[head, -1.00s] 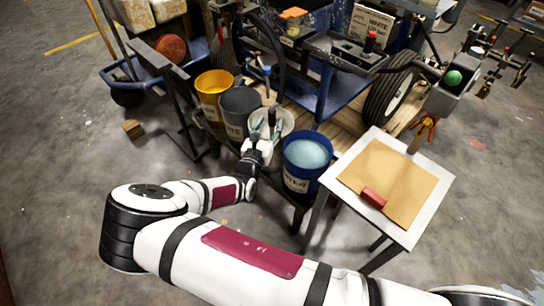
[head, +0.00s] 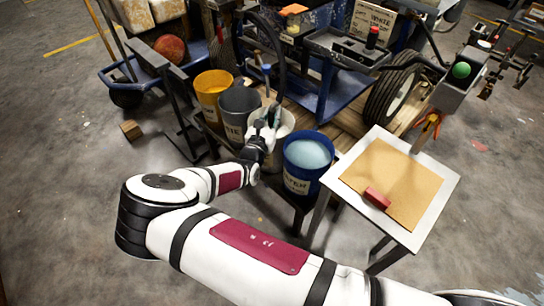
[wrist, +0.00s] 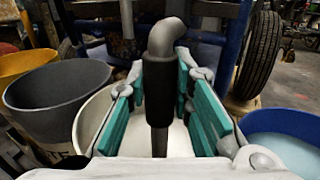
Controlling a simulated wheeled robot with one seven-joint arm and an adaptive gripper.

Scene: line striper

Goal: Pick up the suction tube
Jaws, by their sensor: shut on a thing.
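The suction tube (wrist: 160,95) stands upright in the wrist view, with a bent grey top, a black sleeve and a thinner shaft below. My gripper (wrist: 182,100) has its teal pads on both sides of the black sleeve and is shut on it. In the head view my gripper (head: 271,118) is over the white bucket (head: 287,122), between the grey and blue buckets. The tube's lower end is hidden by the gripper. The white bucket also shows behind the pads in the wrist view (wrist: 92,118).
A grey bucket (head: 238,107) and a yellow bucket (head: 212,88) stand left of the gripper. A blue bucket of pale liquid (head: 308,160) is close on the right. A black hose (head: 281,50) arches just behind. A small table (head: 440,195) stands further right.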

